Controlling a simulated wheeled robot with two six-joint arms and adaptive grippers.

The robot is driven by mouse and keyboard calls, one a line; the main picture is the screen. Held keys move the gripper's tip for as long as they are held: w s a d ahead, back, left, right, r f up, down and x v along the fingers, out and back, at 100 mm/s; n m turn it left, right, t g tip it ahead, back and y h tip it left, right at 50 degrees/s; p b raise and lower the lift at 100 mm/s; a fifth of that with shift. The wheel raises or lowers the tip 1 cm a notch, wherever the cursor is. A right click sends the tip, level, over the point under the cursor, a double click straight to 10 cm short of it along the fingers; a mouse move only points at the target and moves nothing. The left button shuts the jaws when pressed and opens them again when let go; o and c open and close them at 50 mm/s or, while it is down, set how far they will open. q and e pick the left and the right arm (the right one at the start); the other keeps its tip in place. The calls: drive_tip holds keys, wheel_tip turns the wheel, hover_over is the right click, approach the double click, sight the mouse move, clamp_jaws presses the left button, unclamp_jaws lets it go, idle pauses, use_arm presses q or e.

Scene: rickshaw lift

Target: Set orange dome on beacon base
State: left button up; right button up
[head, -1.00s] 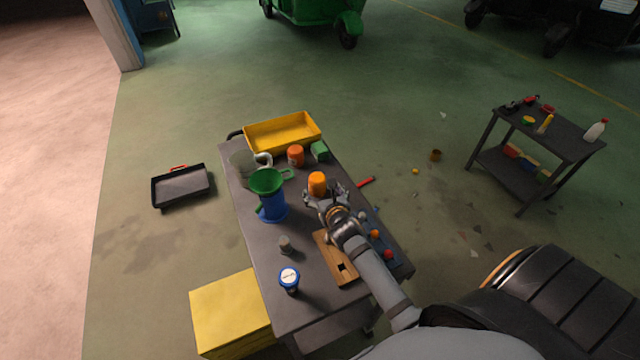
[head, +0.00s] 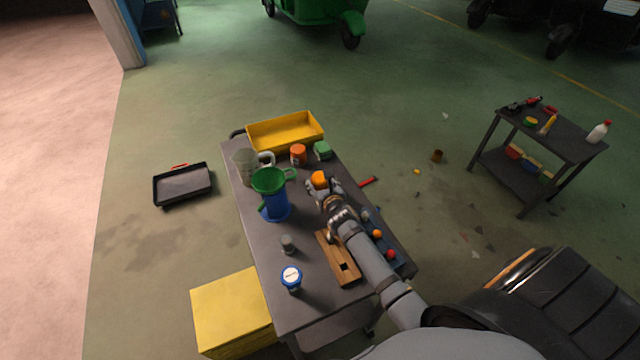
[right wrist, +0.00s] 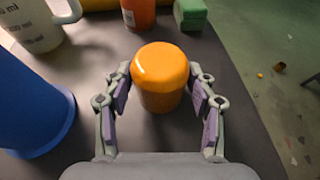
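The orange dome (head: 320,178) stands upright on the grey cart top, right of the blue jug. In the right wrist view the dome (right wrist: 161,68) has a bright rounded top and darker sides. My right gripper (head: 321,188) is open around it, one finger on each side. In the right wrist view a small gap shows between the dome and the finger pads. A small grey cylinder (head: 287,243) stands nearer on the cart and may be the beacon base, but I cannot tell for sure. My left gripper is not in view.

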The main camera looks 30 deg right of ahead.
sight(321, 179)
drive_tip(key=c, duration=0.6)
wheel_tip(321, 179, up, 10)
drive_tip(key=shift+p, duration=0.5)
drive_tip(key=shift+c, duration=0.2)
